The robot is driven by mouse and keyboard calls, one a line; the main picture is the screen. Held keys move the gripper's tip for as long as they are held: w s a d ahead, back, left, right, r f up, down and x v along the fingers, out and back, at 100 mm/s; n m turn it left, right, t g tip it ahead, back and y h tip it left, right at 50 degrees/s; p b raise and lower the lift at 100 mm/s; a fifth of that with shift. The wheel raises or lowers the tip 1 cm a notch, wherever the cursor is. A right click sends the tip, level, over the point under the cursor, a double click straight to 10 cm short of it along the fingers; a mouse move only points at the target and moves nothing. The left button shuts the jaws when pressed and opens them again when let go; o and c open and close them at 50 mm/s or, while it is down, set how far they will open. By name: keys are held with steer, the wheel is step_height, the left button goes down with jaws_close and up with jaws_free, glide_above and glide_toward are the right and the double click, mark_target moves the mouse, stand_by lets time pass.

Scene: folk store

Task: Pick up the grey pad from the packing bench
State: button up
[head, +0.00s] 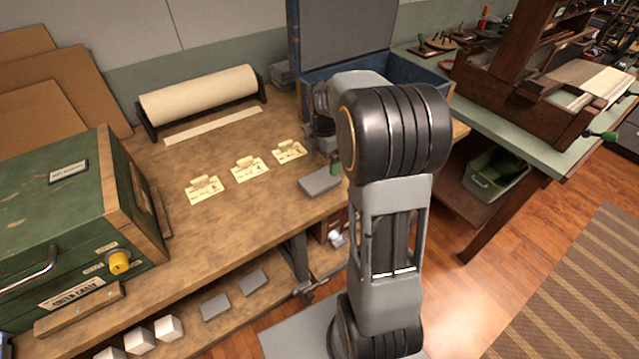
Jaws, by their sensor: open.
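A flat grey pad (318,182) lies on the wooden packing bench (235,205), near its front edge at the right. My gripper (328,158) is open, just behind and above the pad in the picture. It is partly hidden by my own arm, and its fingertips are hard to make out. I cannot tell whether it touches the pad. A small green piece shows beside the pad's back right corner; I cannot tell what it is.
Several paper tags (250,167) lie left of the pad. A paper roll (198,95) and an open blue case (420,75) stand behind. A green box (60,215) fills the bench's left end. Two more grey pads (215,307) lie on the lower shelf with white blocks (168,327).

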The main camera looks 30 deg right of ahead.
mark_target(322, 178)
steer(key=shift+w+a+f, duration=0.1)
steer(key=shift+a+f, duration=0.05)
steer(key=shift+f, duration=1.75)
steer(key=shift+a+f, duration=0.1)
steer(key=shift+f, duration=1.8)
steer(key=shift+c, duration=0.3)
steer(key=c, duration=0.8)
steer(key=shift+r, duration=0.15)
